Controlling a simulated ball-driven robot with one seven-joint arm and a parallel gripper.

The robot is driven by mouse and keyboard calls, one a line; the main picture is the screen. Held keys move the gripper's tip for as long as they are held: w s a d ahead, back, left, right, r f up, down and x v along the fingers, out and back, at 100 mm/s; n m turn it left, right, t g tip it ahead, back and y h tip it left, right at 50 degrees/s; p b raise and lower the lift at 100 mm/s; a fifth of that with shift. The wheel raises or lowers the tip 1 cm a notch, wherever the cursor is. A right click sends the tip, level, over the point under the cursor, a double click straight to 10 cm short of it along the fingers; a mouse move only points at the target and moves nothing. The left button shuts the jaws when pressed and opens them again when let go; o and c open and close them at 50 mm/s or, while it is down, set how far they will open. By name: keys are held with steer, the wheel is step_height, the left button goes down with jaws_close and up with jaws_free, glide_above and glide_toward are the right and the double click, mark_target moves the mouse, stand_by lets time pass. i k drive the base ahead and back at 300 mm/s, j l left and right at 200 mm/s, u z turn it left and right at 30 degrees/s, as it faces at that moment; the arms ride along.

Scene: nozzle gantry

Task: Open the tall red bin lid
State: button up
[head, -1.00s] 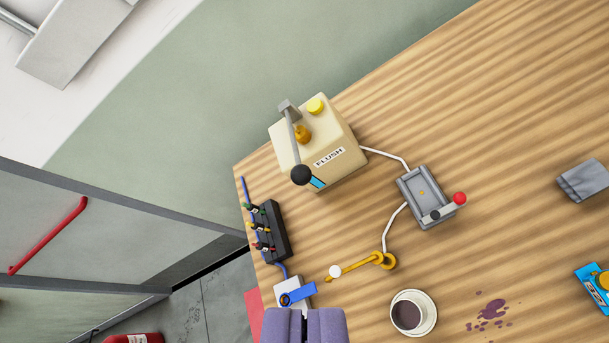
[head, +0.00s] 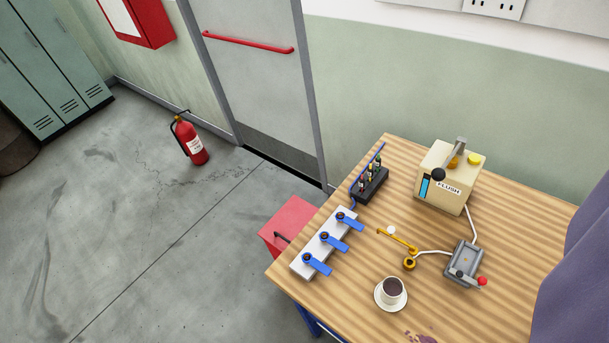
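The tall red bin (head: 287,220) stands on the floor against the left side of the wooden table, partly hidden behind the table's edge. Its flat red top looks shut. A small black handle (head: 282,238) shows on its left side. My gripper's fingertips do not show, and nothing of mine is near the bin.
The wooden table (head: 350,290) holds a white block with blue levers (head: 325,240), a cream FLUSH box (head: 447,180), a grey tray device (head: 464,262) and a coffee cup (head: 391,292). A fire extinguisher (head: 190,140) stands by the door. The grey floor left of the bin is clear.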

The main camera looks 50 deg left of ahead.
mark_target(284, 226)
steer(key=i+j, duration=0.15)
steer(key=j, duration=0.3)
steer(key=i+j+u, duration=0.1)
steer(key=j, duration=0.4)
steer(key=i+j+u, duration=0.1)
steer(key=i+j, duration=0.15)
steer(key=j, duration=0.2)
steer(key=i+j, duration=0.2)
steer(key=j, duration=0.25)
steer(key=i+j+u, duration=0.1)
steer(key=j, duration=0.35)
steer(key=i+j, duration=0.3)
steer(key=j, duration=0.15)
steer(key=i+j+u, duration=0.15)
steer(key=j, duration=0.25)
steer(key=i+j, duration=0.3)
steer(key=j, duration=0.15)
